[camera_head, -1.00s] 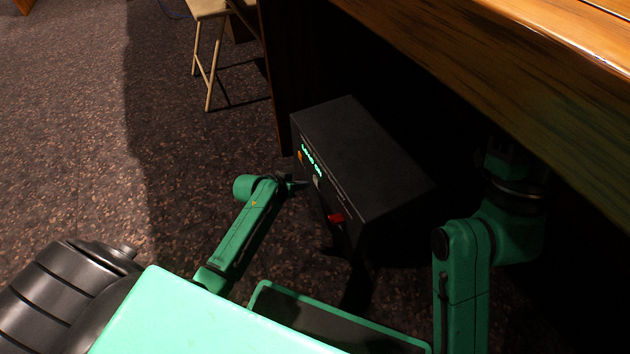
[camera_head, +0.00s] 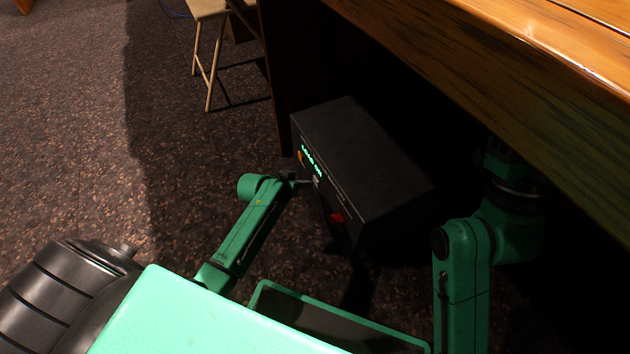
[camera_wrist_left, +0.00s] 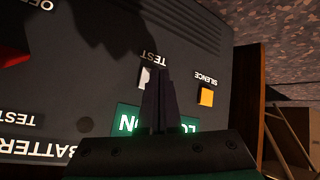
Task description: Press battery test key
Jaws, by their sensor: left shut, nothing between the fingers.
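A black box-shaped unit (camera_head: 365,160) stands under the desk, with its control panel facing left. In the left wrist view the panel (camera_wrist_left: 90,75) appears upside down. A small pale key (camera_wrist_left: 145,76) sits by the label TEST. My left gripper (camera_wrist_left: 160,76) is shut and empty, with its fingertips right over or beside this key. They partly cover it, and I cannot tell whether they touch it. In the head view my left gripper (camera_head: 303,182) reaches the panel's front near the pale key. My right gripper is out of view.
An orange SILENCE key (camera_wrist_left: 206,96) and a green lit LOAD ON display (camera_wrist_left: 128,122) lie close to the fingers. A red switch (camera_head: 337,216) is lower on the panel. The wooden desk (camera_head: 500,70) overhangs the unit. A stool (camera_head: 207,50) stands behind. The floor at left is clear.

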